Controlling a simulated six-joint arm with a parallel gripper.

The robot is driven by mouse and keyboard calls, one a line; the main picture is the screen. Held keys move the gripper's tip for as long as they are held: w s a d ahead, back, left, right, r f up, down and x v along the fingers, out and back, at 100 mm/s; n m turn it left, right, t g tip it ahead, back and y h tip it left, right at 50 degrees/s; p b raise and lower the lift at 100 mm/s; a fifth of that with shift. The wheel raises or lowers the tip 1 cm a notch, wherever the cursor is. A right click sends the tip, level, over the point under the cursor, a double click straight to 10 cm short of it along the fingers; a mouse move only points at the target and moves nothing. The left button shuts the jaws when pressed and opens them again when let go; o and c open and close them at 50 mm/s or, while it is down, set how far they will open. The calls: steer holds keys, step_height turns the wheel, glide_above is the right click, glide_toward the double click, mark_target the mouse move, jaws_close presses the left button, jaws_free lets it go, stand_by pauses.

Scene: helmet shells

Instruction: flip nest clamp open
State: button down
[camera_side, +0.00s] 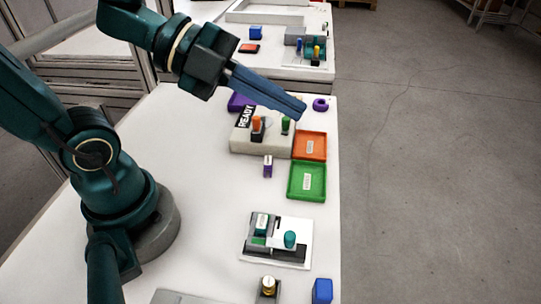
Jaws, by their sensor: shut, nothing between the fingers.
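My gripper (301,109) has long blue fingers pressed together, with nothing between them. It points right and slightly down, and its tips appear above the far part of the white table. An orange upright piece (257,125) and a green upright piece (285,124) stand on the block. Nearer the camera is a white and dark fixture (292,252) with a teal knob (289,238). I cannot tell for certain which piece is the nest clamp.
An orange tray (321,145) and a green tray (322,182) lie right of the block. A purple piece (238,102) and purple ring (320,104) are behind. A small purple item (267,167) stands in front. A blue block (322,290) sits near the table's right edge.

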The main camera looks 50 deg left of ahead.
steer(key=s+a+f+m+g+y, duration=0.1)
steer(key=s+a+f+m+g, duration=0.2)
steer(key=s+f+g, duration=0.4)
steer(key=shift+s+a+f+g+y, duration=0.35)
steer(key=shift+s+a, duration=0.25)
steer(key=shift+s, duration=0.55)
steer(key=x, duration=1)
steer(key=shift+d+f, duration=0.1)
steer(key=shift+w+d, duration=1.1)
steer(key=shift+w, duration=0.05)
steer(key=shift+w+d, duration=0.3)
